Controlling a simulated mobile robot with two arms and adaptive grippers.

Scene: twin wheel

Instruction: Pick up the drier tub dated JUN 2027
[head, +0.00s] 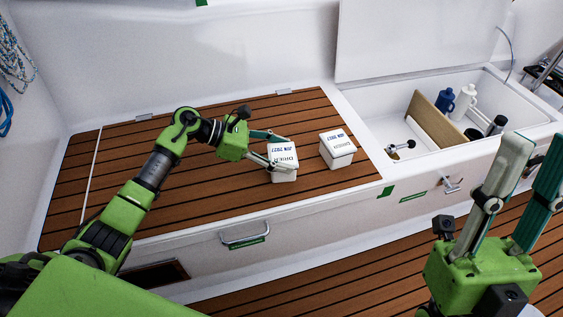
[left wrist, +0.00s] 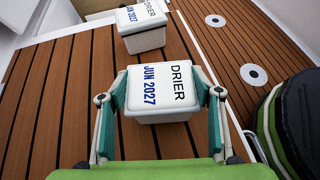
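The near white tub (head: 284,162) has a lid marked DRIER and JUN 2027. In the left wrist view the same tub (left wrist: 163,92) shows its date clearly in blue. My left gripper (head: 280,149) has one finger on each side of it, and the pads look pressed to its sides. The tub seems to be at the deck surface; I cannot tell whether it is lifted. A second, similar tub (head: 338,149) stands to its right, also labelled DRIER; its date looks like JUN 2037 in the left wrist view (left wrist: 140,27). My right gripper (head: 541,148) is open and empty.
An open locker (head: 374,127) at right holds a blue bottle (head: 445,101), a white bottle (head: 465,100) and a wooden divider (head: 434,122). Its raised lid (head: 415,40) stands behind. The teak top (head: 110,180) left of the tubs is clear.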

